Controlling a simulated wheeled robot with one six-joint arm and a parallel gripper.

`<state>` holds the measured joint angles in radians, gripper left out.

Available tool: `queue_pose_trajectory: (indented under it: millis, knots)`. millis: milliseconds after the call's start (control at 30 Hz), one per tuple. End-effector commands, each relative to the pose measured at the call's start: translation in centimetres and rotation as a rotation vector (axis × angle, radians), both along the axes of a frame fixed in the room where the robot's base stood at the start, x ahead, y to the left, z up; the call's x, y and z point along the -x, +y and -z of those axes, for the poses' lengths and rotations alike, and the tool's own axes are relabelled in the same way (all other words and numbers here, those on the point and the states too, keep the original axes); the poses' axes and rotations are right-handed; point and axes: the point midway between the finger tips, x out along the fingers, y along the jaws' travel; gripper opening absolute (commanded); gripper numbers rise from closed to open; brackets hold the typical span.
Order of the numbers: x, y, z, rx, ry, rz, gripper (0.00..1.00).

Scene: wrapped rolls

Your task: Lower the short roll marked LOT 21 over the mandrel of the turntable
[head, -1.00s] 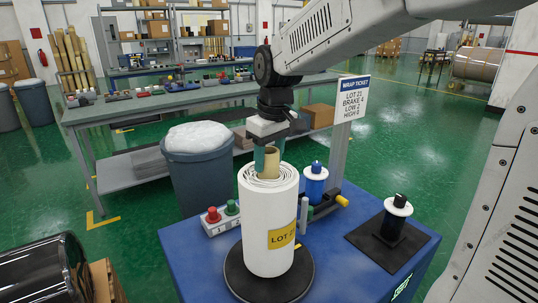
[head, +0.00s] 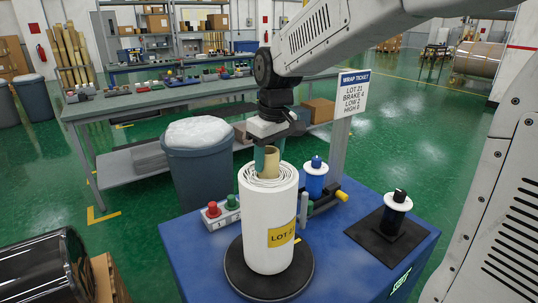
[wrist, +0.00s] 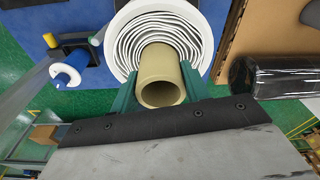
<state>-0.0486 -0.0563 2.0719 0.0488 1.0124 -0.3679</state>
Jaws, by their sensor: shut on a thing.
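The white roll marked LOT 21 (head: 268,215) stands upright at the round black turntable (head: 237,278) on the blue table. Its tan core (head: 262,162) sticks up out of the top. My gripper (head: 267,158) is above the roll, shut on the core; in the wrist view its green fingers (wrist: 160,95) sit on either side of the core (wrist: 163,78). The mandrel is hidden, and I cannot tell whether the roll's bottom touches the turntable plate. The wrap ticket (head: 352,92) reads LOT 21, BRAKE 4, LOW 2, HIGH and an unclear figure.
Red (head: 212,209) and green (head: 232,202) buttons sit left of the roll. A blue spool (head: 315,182) stands behind it, and a black post with a white disc (head: 396,205) to the right. A grey bin (head: 198,180) stands behind the table.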

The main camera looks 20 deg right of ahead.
Motion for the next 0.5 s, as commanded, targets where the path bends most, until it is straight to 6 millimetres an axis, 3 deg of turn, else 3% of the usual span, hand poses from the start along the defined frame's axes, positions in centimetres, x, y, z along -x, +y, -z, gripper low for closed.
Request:
queue_pose_trajectory:
  millis: [467, 500]
  knots:
    - [-0.02, 0.0, 0.63, -0.001, -0.002, 0.0, 0.0]
    - [-0.02, 0.0, 0.64, 0.0, -0.002, 0.0, 0.52]
